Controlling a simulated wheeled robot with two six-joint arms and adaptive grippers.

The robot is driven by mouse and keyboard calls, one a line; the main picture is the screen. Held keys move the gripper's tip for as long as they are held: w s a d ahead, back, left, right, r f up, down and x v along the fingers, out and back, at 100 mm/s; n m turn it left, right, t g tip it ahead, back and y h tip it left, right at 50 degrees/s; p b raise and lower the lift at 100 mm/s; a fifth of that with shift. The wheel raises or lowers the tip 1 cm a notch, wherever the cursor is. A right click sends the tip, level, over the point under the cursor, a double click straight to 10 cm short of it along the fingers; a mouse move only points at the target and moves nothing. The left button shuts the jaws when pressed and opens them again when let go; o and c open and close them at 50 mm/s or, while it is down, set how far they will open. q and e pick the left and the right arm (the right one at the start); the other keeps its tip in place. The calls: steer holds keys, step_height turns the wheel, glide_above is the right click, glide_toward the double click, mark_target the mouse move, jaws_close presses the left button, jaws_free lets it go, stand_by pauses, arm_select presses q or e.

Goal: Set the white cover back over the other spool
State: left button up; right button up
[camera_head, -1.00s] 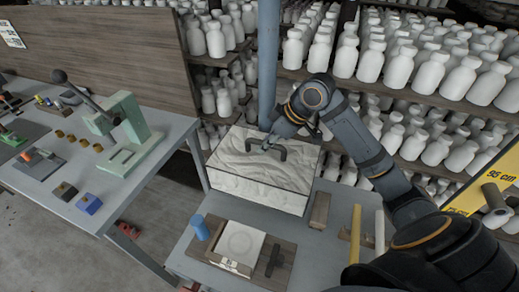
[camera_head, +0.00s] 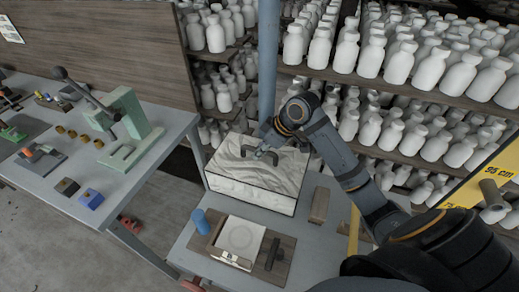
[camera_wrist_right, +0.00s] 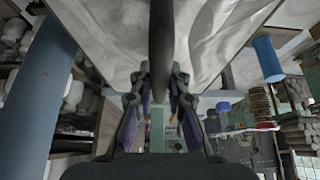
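The white cover (camera_head: 255,191) is a box-like piece with a rippled, marbled white top and a dark arched handle (camera_head: 246,152). It is at the back of the grey table; I cannot tell whether its lower edge touches the tabletop. My right gripper (camera_head: 262,153) is at the handle from above. In the right wrist view the dark handle bar (camera_wrist_right: 162,40) passes between the two fingertips (camera_wrist_right: 161,78), which close on it, and the cover's white top (camera_wrist_right: 218,30) shows on both sides. No spool is seen in the head view; anything under the cover is hidden. My left gripper is not in view.
The grey table (camera_head: 313,240) holds a blue cylinder (camera_head: 200,221), a wooden board (camera_head: 283,262) with a white square plate (camera_head: 240,237), and a wooden block (camera_head: 319,205). A blue-grey post (camera_head: 268,65) stands just behind. Shelves of white bottles (camera_head: 420,75) fill the back.

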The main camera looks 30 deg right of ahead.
steer(key=o, duration=0.4)
steer(key=v, duration=1)
steer(key=shift+d+b, duration=0.15)
steer(key=shift+b, duration=0.2)
steer(key=shift+v, duration=1.1)
steer(key=shift+a, duration=0.25)
